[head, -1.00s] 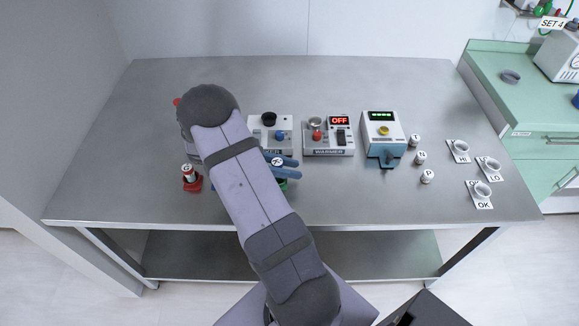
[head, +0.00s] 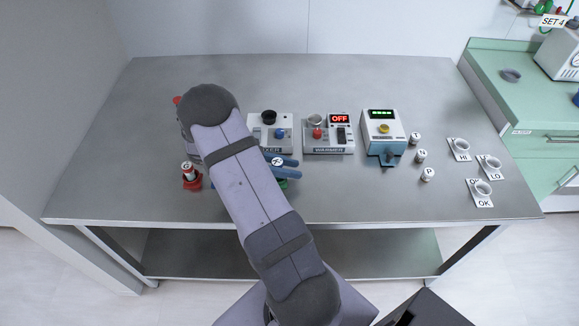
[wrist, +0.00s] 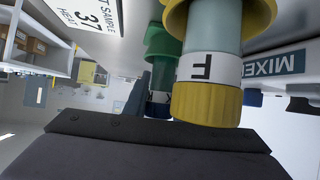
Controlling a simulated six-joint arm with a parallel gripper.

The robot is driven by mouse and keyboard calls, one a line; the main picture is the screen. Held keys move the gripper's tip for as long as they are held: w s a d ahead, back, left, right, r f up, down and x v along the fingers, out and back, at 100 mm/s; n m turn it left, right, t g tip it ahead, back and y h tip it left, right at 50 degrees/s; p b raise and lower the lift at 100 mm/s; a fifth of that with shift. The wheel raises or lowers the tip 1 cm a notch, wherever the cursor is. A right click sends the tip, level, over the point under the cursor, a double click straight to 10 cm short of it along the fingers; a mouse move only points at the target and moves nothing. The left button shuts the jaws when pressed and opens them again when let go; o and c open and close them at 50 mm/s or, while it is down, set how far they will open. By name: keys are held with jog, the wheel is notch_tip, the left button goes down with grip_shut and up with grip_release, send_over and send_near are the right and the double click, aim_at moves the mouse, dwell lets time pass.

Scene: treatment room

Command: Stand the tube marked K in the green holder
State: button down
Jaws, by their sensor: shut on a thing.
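My gripper (head: 284,168), with blue fingers, is shut on the tube marked K (head: 278,161), whose white lettered top shows between the fingers. The green holder (head: 283,185) shows partly below the fingers. In the wrist view, which is upside down, the dark-capped tube (wrist: 160,98) is in line with the green holder (wrist: 162,42), with its lower end at or in the holder. I cannot tell whether it is fully seated. A blue finger (wrist: 136,96) is beside it.
A yellow-capped tube marked F (wrist: 207,100) stands close by in a yellow holder (wrist: 222,18); my arm hides it from the head view. A red holder (head: 192,184) with a tube stands left. The mixer (head: 270,133) and warmer (head: 328,136) stand behind. Several small tubes are right.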

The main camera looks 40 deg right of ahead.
jog(key=shift+f, duration=0.4)
jog(key=c, duration=1.7)
grip_release()
jog(key=shift+c, duration=0.2)
jog(key=shift+w+a+r, duration=0.35)
jog(key=shift+a+r, duration=0.05)
jog(key=shift+a, duration=0.05)
jog(key=shift+p+v, duration=1.9)
jog(key=shift+v, duration=2.9)
